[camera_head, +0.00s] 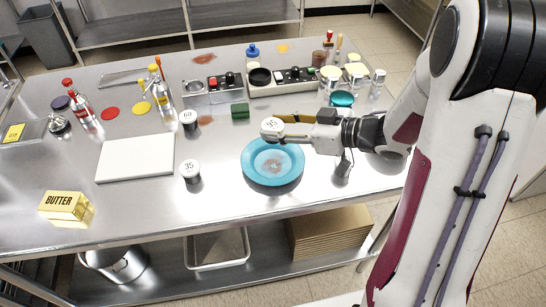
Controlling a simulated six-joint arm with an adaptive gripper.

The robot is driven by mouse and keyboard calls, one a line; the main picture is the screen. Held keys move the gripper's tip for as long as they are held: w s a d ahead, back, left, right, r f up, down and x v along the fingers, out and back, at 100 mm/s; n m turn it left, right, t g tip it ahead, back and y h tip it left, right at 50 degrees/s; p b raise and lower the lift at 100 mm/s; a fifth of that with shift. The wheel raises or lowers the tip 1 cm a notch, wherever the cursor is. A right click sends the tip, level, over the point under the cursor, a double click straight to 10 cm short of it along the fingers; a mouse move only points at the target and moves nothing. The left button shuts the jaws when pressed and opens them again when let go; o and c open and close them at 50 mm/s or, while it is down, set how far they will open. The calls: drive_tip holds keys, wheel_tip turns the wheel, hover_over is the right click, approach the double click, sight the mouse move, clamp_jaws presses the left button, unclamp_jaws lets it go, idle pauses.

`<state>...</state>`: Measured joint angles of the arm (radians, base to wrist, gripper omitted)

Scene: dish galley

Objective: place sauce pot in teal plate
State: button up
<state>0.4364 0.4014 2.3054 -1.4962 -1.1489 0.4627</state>
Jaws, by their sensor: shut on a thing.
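The teal plate (248,162) is a round, shallow dish on the steel table, right of the white board. My gripper (282,131) reaches in from the right, above the plate's far side. It is shut on a small sauce pot (271,127) with a white, numbered top; the number is too small to read surely. The pot looks upright and over the plate's far rim. The fingers hide part of its side, and I cannot tell its exact height above the plate.
Similar pots stand left of the plate, one marked 35 (190,170) and another (188,118) farther back. A white board (135,158), a butter box (66,205) and bottles (80,102) are left. A control unit (280,82) and a teal bowl (341,99) are behind. Table in front of the plate is clear.

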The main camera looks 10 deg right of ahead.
drive_tip(key=shift+f, duration=2.9)
drive_tip(key=shift+f, duration=2.1)
drive_tip(key=shift+f, duration=0.1)
drive_tip(key=o, duration=1.1)
drive_tip(key=shift+v, duration=6.1)
